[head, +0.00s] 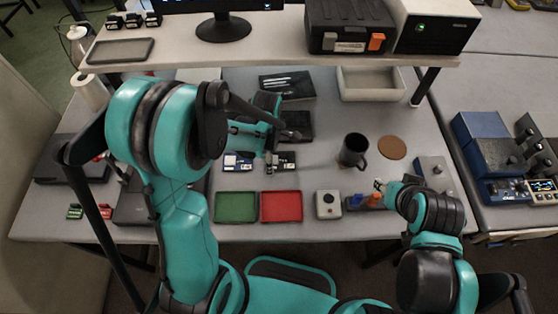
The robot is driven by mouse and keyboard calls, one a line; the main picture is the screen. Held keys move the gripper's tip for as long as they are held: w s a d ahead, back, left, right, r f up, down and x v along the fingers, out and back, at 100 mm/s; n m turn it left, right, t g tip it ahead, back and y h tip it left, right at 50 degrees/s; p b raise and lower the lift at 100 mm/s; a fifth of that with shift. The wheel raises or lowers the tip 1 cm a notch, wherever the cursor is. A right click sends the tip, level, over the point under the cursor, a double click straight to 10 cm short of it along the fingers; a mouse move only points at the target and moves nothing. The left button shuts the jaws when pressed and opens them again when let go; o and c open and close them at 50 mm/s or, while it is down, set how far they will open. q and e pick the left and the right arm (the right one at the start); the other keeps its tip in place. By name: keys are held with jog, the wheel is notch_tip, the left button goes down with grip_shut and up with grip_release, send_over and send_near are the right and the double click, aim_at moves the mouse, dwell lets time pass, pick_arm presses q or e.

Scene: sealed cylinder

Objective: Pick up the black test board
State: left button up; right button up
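A small black board (286,160) with white patches lies on the grey table behind the red tray. A similar blue and white board (238,162) lies to its left. My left gripper (269,160) points down at the left edge of the black board. Its fingertips are small and partly hidden by the arm, so I cannot tell if they are open or touch the board. My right gripper (380,186) is low at the right, by a small fixture with blue and orange parts (364,202); its fingers are unclear.
A green tray (236,220) and a red tray (281,220) lie in front. A white device (328,204) stands right of them. A dark mug (353,150) and brown coaster (392,148) are right. Black cases (287,85) lie behind, below the raised shelf (275,50).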

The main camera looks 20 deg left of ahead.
pick_arm(q)
jog(key=c, duration=1.1)
jog(key=shift+c, duration=0.2)
